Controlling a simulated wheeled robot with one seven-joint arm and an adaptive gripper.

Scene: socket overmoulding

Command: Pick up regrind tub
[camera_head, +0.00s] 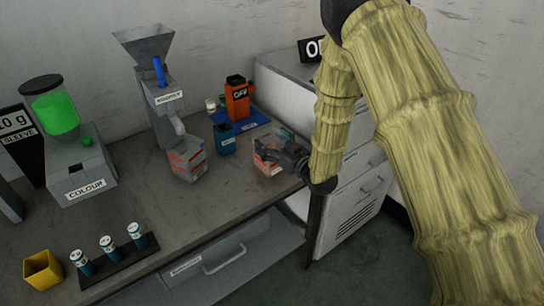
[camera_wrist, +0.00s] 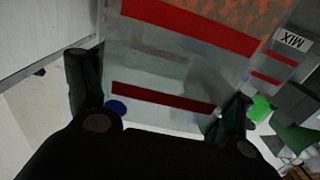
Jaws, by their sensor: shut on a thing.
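A clear tub with red bands (camera_head: 264,163) is at the right end of the bench, near its front edge. In the wrist view this tub (camera_wrist: 165,62) fills the middle, with orange speckled material inside. My gripper (camera_head: 277,154) is shut on it; in the wrist view its dark fingers (camera_wrist: 160,100) press the tub's two sides. I cannot tell whether the tub touches the bench. I cannot read a regrind label on it. A similar red-banded tub (camera_head: 187,160) stands under the spout of a grey hopper machine (camera_head: 163,95).
A blue mat (camera_head: 254,119) with an orange OFF box (camera_head: 237,98) and a dark blue container (camera_head: 225,139) lie behind. The COLOUR machine (camera_head: 80,170), a yellow cup (camera_head: 43,270) and a rack of vials (camera_head: 118,262) are left. A grey cabinet (camera_head: 285,88) stands right.

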